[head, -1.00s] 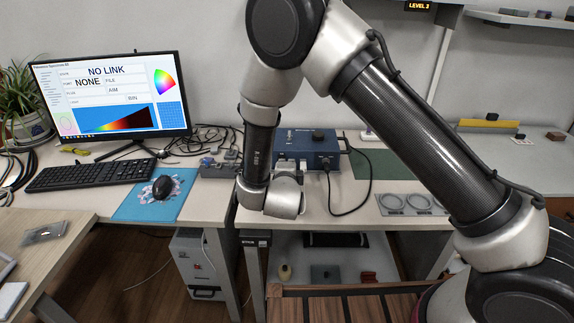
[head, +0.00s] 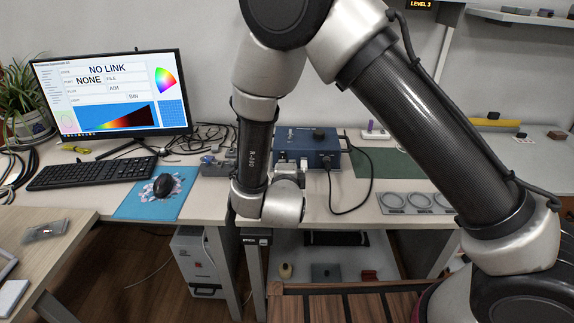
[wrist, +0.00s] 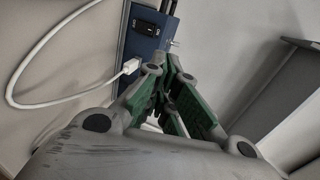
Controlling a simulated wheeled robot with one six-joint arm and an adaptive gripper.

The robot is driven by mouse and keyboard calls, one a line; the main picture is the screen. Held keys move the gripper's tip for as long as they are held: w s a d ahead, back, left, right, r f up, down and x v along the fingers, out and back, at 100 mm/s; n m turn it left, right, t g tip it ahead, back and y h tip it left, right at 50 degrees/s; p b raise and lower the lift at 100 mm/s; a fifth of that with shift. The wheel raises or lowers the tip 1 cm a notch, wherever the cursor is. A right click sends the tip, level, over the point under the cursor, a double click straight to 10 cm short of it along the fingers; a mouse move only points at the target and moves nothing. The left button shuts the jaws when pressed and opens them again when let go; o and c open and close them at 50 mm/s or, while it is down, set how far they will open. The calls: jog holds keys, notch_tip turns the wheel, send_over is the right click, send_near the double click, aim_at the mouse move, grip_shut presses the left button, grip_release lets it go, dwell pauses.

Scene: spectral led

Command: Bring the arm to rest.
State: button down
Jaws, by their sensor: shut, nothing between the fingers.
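My arm shows large in the head view. Its carbon-fibre link (head: 430,130) slopes from the lower right to a joint at the top, and the slimmer link hangs down to the wrist joint (head: 282,205) in front of the bench edge. My gripper (wrist: 168,84) is seen in the wrist view, with its green-padded fingers together and nothing visible between them. In the head view its fingers cannot be made out clearly. In the wrist view a blue box (wrist: 143,45) with a white cable plugged in lies just beyond the fingers; contact cannot be told.
The bench (head: 205,203) carries a monitor (head: 108,95), a keyboard (head: 92,172), a mouse (head: 163,185) on a blue mat, and the blue box (head: 310,147) behind my wrist. A grey plate with rings (head: 410,203) lies to the right. A wooden slatted surface (head: 345,303) is in front.

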jog(key=w+d+r+n+g+y, duration=0.3)
jog(key=w+d+r+n, duration=0.15)
jog(key=r, duration=0.55)
jog(key=s+d+r+n+g+y, duration=0.25)
jog(key=s+d+r+n, duration=0.3)
jog(key=d+r, duration=0.3)
jog(key=s+d+r+n+g+h, duration=0.2)
jog(key=s+d+n, duration=0.2)
jog(key=s+d, duration=0.7)
jog(key=s+d+r+n+g+h, duration=0.3)
jog(key=s+d+n, duration=0.1)
jog(key=s+d, duration=0.8)
jog(key=shift+s+r, duration=0.15)
jog(key=shift+s, duration=0.85)
